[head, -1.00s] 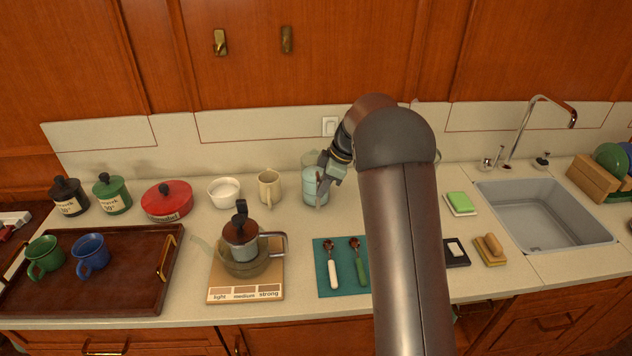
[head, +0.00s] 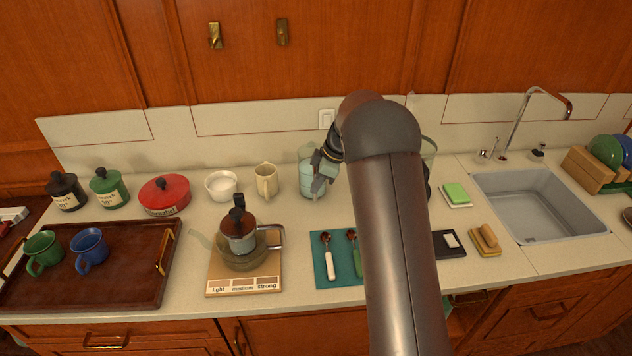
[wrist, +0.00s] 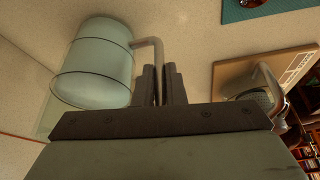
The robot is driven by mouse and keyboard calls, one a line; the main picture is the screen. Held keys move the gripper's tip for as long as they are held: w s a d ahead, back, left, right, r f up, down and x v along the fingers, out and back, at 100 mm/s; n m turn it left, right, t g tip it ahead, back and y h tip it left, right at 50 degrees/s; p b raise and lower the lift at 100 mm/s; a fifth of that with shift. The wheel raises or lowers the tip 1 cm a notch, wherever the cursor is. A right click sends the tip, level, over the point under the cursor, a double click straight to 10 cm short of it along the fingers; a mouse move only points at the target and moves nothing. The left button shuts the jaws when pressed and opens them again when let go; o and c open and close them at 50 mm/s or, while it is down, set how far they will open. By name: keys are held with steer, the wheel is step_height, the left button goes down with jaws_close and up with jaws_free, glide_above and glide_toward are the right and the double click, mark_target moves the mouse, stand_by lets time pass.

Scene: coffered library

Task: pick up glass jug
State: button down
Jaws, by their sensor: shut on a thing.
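The glass jug (head: 307,184) is pale blue-green and stands upright at the back of the counter, near the wall. In the wrist view its round body (wrist: 92,65) lies left of the fingers, with its handle reaching toward them. My gripper (head: 322,178) is at the jug's right side. In the wrist view my gripper (wrist: 161,80) is shut on the jug's handle, which runs between the two dark fingers. I cannot tell whether the jug's base touches the counter. My arm hides part of the counter to the right.
A cream mug (head: 266,181) and white bowl (head: 221,187) stand left of the jug. A teal mat (head: 322,268) holds spoons. A glass vessel (head: 429,150) is partly hidden behind my arm. The sink (head: 540,205) is at right.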

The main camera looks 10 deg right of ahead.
steer(key=shift+r, duration=0.15)
steer(key=shift+w+r, duration=0.1)
steer(key=shift+r, duration=0.95)
steer(key=s+d+r+b, duration=0.5)
steer(key=s+d+r, duration=0.4)
steer(key=s+r, duration=0.1)
steer(key=shift+s+d+r, duration=0.15)
steer(key=shift+d+r, duration=0.05)
steer(key=shift+r, duration=0.05)
stand_by(0.8)
